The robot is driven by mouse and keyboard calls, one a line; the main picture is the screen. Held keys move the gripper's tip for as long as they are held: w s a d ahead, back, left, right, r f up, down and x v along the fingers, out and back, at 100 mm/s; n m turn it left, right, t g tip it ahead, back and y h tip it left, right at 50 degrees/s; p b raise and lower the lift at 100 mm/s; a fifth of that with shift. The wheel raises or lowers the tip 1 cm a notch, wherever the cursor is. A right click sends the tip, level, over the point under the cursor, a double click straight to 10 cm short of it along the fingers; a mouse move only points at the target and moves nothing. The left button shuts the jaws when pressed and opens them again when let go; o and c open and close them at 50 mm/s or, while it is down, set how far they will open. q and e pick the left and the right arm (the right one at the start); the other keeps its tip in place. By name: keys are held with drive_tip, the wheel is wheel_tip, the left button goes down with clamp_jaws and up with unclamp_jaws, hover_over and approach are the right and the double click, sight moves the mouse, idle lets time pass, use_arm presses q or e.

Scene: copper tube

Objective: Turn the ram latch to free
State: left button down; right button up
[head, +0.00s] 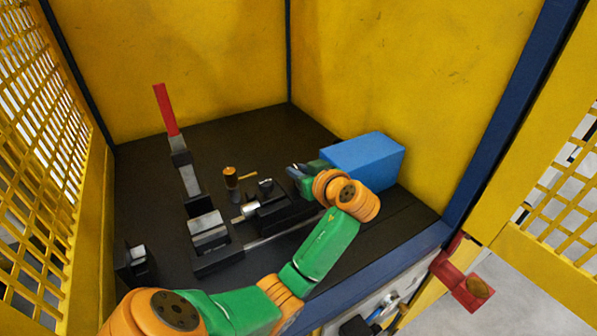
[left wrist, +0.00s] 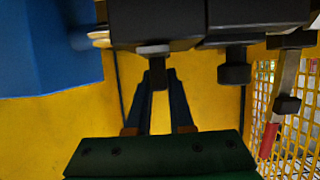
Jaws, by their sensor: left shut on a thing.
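My left gripper (head: 291,172) reaches over the right end of a black bending machine (head: 270,210), beside a blue box. In the left wrist view, where the scene hangs upside down, its two dark fingers (left wrist: 158,95) are shut on a small black knob (left wrist: 157,73) that projects from a dark block (left wrist: 158,32). I take this knob for the ram latch, though no label shows. In the head view the knob is hidden by my gripper and wrist. A second black knob (left wrist: 234,72) stands free beside it. My right gripper is not in view.
The blue box (head: 366,160) stands close to my left wrist. A red-handled lever (head: 166,110) rises at the left, and a brown-topped knob (head: 231,177) stands mid-table. Yellow walls (head: 400,70) and mesh (head: 40,110) enclose the dark table (head: 140,190).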

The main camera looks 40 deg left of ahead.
use_arm(q)
drive_tip(key=shift+f+n+g, duration=0.2)
drive_tip(key=shift+n+g, duration=0.1)
drive_tip(key=shift+g, duration=0.1)
drive_tip(key=c, duration=0.8)
unclamp_jaws()
drive_tip(key=b+v, duration=0.2)
drive_tip(key=v, duration=0.5)
